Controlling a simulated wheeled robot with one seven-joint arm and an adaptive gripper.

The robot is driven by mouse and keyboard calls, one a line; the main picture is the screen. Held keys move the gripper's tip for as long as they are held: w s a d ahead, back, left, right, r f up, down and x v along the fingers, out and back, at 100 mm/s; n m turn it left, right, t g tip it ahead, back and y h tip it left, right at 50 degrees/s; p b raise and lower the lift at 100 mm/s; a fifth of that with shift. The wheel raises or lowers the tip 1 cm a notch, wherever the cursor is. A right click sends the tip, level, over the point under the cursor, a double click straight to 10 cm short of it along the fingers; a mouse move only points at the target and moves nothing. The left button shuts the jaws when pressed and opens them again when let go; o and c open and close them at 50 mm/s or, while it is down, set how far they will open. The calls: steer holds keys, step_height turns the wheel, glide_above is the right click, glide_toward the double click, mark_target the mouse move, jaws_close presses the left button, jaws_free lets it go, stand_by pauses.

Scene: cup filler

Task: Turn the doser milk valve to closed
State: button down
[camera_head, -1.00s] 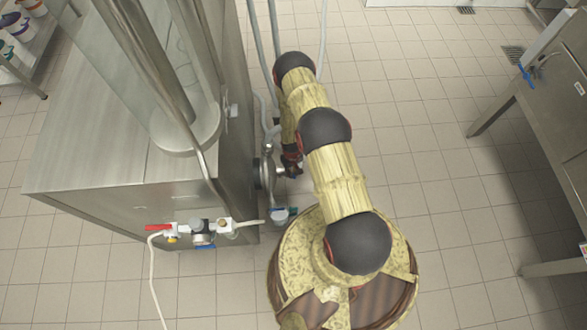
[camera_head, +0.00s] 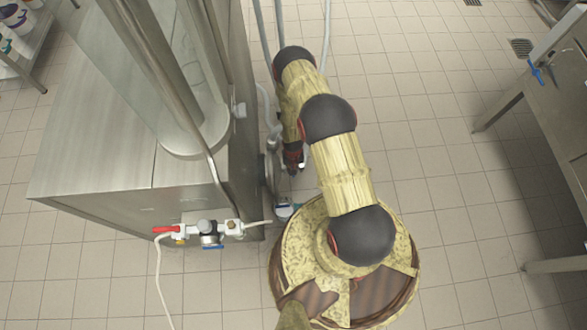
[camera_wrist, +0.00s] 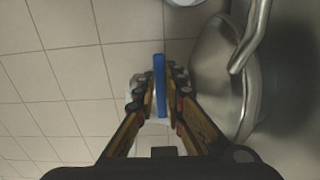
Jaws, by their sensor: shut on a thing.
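A blue valve handle (camera_wrist: 159,85), apparently the doser milk valve's, stands lengthwise between my fingertips in the wrist view. My gripper (camera_wrist: 159,92) is shut on it, with one finger on each side. A pale valve body (camera_wrist: 137,88) shows partly behind the fingers. In the head view my gripper (camera_head: 293,162) is beside the right side of the steel machine (camera_head: 105,150), partly hidden by my arm. The handle in its grip cannot be made out there.
A rounded steel part (camera_wrist: 222,80) with a bent pipe (camera_wrist: 255,35) is close right of my fingers. A red-handled valve assembly (camera_head: 205,231) with a white hose is on the machine's front. A steel table (camera_head: 560,110) stands right; tiled floor between is clear.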

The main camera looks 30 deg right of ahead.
steer(key=c, duration=1.8)
jaws_free()
steer(key=shift+c, duration=0.2)
step_height(320, 180, up, 12)
